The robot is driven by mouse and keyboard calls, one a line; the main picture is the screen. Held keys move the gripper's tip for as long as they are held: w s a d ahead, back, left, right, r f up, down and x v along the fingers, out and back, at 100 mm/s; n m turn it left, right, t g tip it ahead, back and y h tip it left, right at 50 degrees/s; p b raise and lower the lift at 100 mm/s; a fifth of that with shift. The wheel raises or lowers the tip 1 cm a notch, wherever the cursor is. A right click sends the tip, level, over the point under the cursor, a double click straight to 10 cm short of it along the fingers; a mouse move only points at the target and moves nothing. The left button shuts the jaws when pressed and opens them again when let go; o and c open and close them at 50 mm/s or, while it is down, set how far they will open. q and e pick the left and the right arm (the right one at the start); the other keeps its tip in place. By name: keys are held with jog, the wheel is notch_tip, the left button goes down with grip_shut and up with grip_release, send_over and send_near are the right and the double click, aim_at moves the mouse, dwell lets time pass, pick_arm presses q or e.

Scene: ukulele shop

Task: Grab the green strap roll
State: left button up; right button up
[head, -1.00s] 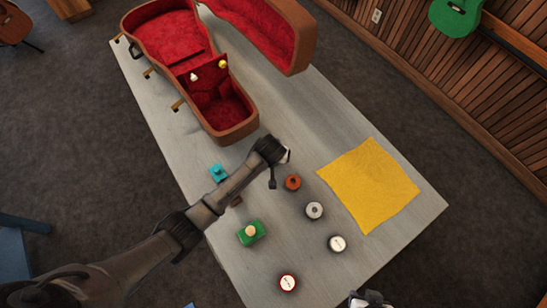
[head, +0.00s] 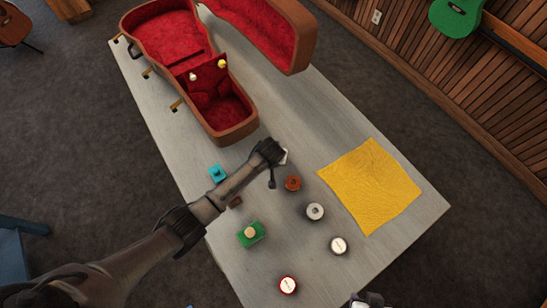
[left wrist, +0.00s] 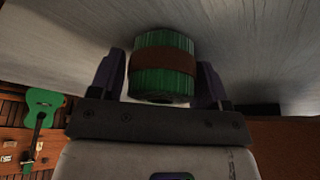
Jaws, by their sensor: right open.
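The green strap roll (left wrist: 162,72), a ribbed green cylinder with a brown band, shows in the left wrist view. It sits between the two dark fingers of my left gripper (left wrist: 160,82), one on each side. The gaps beside it are very narrow, and I cannot tell whether the fingers press on it. In the head view my left arm reaches over the table to a spot left of the orange-brown roll, and its wrist hides the strap roll. My right gripper (head: 370,300) is open and only partly in view at the bottom edge.
On the table (head: 290,115) are an orange-brown roll (head: 292,183), grey roll (head: 315,211), white-topped roll (head: 338,245), red-rimmed roll (head: 288,285), green block (head: 250,234), cyan item (head: 217,173) and yellow cloth (head: 370,187). An open red-lined case (head: 243,131) stands behind.

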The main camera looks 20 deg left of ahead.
pick_arm(q)
jog(key=c, duration=0.7)
jog(key=shift+r, duration=0.1)
